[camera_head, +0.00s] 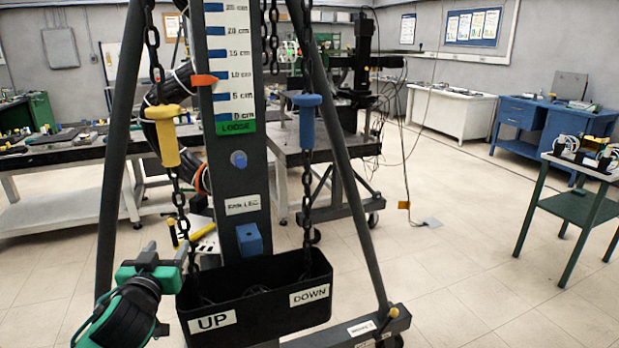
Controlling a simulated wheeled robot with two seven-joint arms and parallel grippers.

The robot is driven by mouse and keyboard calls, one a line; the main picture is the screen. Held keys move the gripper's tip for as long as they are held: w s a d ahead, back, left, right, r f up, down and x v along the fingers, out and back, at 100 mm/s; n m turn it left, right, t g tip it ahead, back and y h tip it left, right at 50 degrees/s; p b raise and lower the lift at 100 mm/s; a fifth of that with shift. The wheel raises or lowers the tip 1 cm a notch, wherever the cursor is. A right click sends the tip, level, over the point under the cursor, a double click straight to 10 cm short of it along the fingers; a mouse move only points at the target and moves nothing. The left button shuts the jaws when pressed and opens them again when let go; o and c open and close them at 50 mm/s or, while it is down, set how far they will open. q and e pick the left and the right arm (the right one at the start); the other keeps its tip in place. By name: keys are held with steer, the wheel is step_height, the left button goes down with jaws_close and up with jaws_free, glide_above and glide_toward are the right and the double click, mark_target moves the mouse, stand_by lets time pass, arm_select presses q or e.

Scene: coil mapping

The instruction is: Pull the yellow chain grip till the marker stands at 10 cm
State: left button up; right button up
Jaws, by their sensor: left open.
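The yellow chain grip (167,137) hangs upright on the left chain (179,205), above the bin side labelled UP. The orange marker (204,79) points at the scale (231,62), level with or just below the 10 cm label. My left gripper (167,248) is open, with grey fingers on a green body. It is well below the yellow grip, near the lower part of the left chain. I cannot tell whether the chain lies between its fingers. A blue chain grip (306,118) hangs on the right chain, above the DOWN label. My right gripper is not in view.
A black chain bin (258,318) sits at the foot of the dark post (237,183), between the frame's slanted legs. A workbench (60,152) stands behind on the left. A blue desk (550,125) and a green stand (578,205) are on the right. The right floor is mostly clear.

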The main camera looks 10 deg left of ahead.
arm_select(q)
steer(key=s+d+f+g, duration=0.2)
steer(key=s+f, duration=0.1)
steer(key=f, duration=0.3)
steer(key=s+d+f+g, duration=0.2)
steer(key=f, duration=0.4)
steer(key=s+d+f+m+g+h, duration=0.2)
steer(key=s+d+f+g, duration=0.35)
steer(key=s+f, duration=0.6)
steer(key=s+d+f+m+g+h, duration=0.35)
steer(key=s+d+f, duration=0.4)
steer(key=s, duration=0.65)
step_height(320, 180, down, 29)
steer(key=g+p, duration=0.1)
steer(key=g, duration=0.1)
steer(key=s+a+f, duration=0.2)
steer(key=s+f, duration=0.7)
steer(key=s+a+f+g+y+p, duration=0.1)
steer(key=s+a+f, duration=0.1)
steer(key=s+f, duration=0.8)
steer(key=shift+p, duration=0.3)
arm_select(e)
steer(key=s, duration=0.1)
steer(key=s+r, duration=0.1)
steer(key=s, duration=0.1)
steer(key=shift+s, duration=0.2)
arm_select(q)
steer(key=shift+n, duration=0.25)
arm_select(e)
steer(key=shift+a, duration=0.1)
